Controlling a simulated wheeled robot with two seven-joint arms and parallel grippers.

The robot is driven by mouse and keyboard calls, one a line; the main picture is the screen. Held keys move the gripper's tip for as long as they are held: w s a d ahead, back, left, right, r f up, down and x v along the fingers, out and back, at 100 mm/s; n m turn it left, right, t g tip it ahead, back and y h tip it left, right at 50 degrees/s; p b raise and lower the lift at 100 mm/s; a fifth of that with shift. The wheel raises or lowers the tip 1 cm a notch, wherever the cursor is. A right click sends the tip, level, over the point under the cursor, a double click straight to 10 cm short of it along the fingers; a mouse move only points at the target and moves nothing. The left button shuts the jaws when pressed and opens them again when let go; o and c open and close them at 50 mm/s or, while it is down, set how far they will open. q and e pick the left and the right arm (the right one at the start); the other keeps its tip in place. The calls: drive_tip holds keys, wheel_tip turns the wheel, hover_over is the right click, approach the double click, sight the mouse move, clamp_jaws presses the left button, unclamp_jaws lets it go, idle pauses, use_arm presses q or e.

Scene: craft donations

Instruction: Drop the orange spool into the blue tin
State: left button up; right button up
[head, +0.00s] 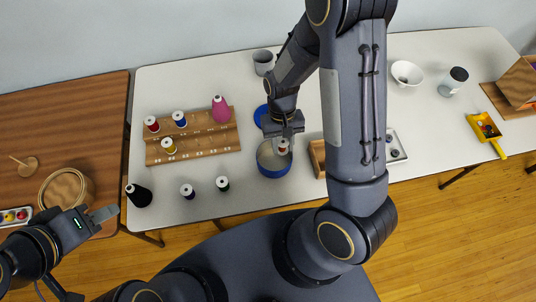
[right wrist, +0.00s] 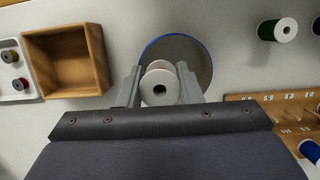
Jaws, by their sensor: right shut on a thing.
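The blue tin (head: 261,169) is round and open, with a blue outside and grey inside, near the table's front edge. My right gripper (head: 284,140) is shut on a spool (head: 283,148) with white ends and a little reddish-orange thread showing, which I take as the orange spool. The spool overlaps the tin's opening; its exact height is unclear. In the right wrist view the spool (right wrist: 160,84) sits between the fingertips, with the tin (right wrist: 203,62) behind it. My left gripper (head: 96,214) is over the left table's edge, away from the spool; its finger gap is unclear.
A wooden rack (head: 208,141) with several spools stands left of the tin. A wooden box (right wrist: 72,62) is beside the tin. A blue lid (head: 260,116) lies behind it.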

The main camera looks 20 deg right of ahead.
drive_tip(key=shift+w+a+f+b, duration=0.15)
drive_tip(key=shift+a+f+b, duration=0.15)
drive_tip(key=shift+f+b, duration=0.35)
drive_tip(key=b, duration=0.4)
hover_over(279, 164)
wheel_tip(279, 164, down, 5)
drive_tip(key=shift+r, duration=0.1)
drive_tip(key=o, duration=1)
drive_tip(key=shift+r, duration=0.15)
